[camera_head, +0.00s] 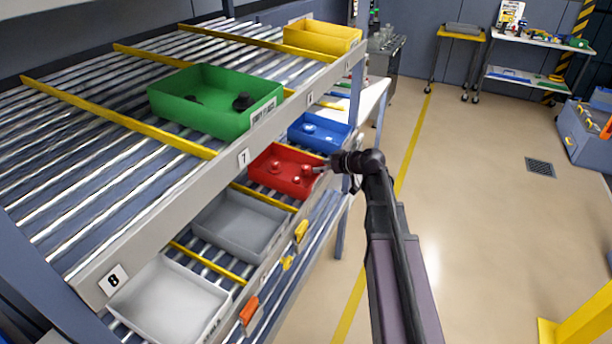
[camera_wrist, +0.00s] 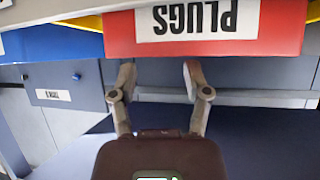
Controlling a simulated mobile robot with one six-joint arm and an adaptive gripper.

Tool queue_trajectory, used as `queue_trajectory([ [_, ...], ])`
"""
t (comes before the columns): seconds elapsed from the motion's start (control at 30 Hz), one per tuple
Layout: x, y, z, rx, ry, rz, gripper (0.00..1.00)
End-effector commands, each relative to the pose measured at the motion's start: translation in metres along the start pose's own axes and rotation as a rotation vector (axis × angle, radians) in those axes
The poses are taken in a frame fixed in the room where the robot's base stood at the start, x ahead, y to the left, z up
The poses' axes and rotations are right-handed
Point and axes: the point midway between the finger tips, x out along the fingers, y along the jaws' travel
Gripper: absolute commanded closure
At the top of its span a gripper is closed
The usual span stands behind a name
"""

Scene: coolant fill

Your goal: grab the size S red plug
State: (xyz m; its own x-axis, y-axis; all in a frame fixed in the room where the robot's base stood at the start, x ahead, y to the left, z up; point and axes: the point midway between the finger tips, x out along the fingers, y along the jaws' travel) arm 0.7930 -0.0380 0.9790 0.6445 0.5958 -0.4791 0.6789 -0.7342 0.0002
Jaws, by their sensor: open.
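Several red plugs (camera_head: 306,169) stand in the red bin (camera_head: 262,165) on the lower rack level in the head view. Their sizes are too small to tell apart there. My gripper (camera_head: 320,168) is at the bin's right front side, partly hidden by my own wrist. In the wrist view my gripper (camera_wrist: 160,78) is open, with nothing between its fingers. The red bin's front wall (camera_wrist: 120,35) is beyond the fingertips there, with an upside-down PLUGS label (camera_wrist: 197,19). No plug shows in the wrist view.
A blue bin (camera_head: 320,132) is beside the red bin, and grey bins (camera_head: 240,225) sit nearer on the same level. The upper shelf with a green bin (camera_head: 215,115) overhangs to the left. The floor (camera_head: 480,220) to the right is open.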

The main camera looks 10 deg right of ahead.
Motion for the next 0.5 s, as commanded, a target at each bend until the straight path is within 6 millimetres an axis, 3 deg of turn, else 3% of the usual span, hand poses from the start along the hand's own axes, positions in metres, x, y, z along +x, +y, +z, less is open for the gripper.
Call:
queue_trajectory([
  [0.5,0.0086,-0.0002,0.0001,0.0,0.0,0.0,0.38],
])
